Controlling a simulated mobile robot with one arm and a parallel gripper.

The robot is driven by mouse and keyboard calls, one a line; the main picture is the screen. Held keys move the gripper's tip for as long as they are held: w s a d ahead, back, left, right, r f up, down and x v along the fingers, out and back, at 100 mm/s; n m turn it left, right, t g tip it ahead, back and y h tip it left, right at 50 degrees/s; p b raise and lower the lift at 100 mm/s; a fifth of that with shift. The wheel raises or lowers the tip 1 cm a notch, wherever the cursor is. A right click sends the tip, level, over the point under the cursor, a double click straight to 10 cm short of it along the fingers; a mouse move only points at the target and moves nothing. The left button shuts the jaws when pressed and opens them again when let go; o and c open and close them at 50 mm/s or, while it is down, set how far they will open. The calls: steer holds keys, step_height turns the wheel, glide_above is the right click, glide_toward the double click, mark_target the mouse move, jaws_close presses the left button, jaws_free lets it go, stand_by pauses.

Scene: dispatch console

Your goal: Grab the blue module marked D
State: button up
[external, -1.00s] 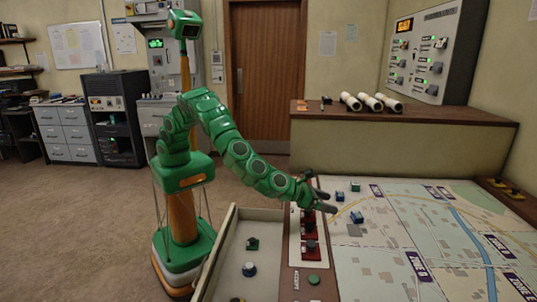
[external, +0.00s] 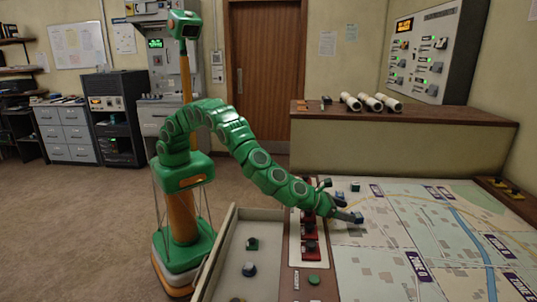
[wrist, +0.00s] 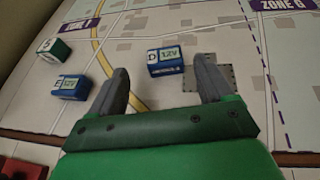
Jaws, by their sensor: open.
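The blue module marked D (wrist: 166,62) lies on the map table, with a pale "12V" label on top. In the wrist view it sits between the tips of my gripper (wrist: 162,70), slightly beyond them, with gaps at both sides. My gripper is open and empty. In the external view my gripper (external: 352,216) reaches low over the map, and its fingers partly hide the D module (external: 358,220). A second blue module marked E (wrist: 70,87) lies to the left. A green module (wrist: 53,50) stands farther left, its letter hard to read.
A red switch strip (external: 309,235) and a shallow tray (external: 228,240) with a few pieces lie between my base and the map (external: 380,270).

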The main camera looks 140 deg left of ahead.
mark_target(357, 214)
steer(key=shift+w+a+f, duration=0.15)
steer(key=shift+w+a, duration=0.25)
steer(key=shift+w, duration=0.1)
steer(key=shift+x, duration=1.9)
steer(key=shift+w, duration=0.1)
steer(key=c, duration=1.1)
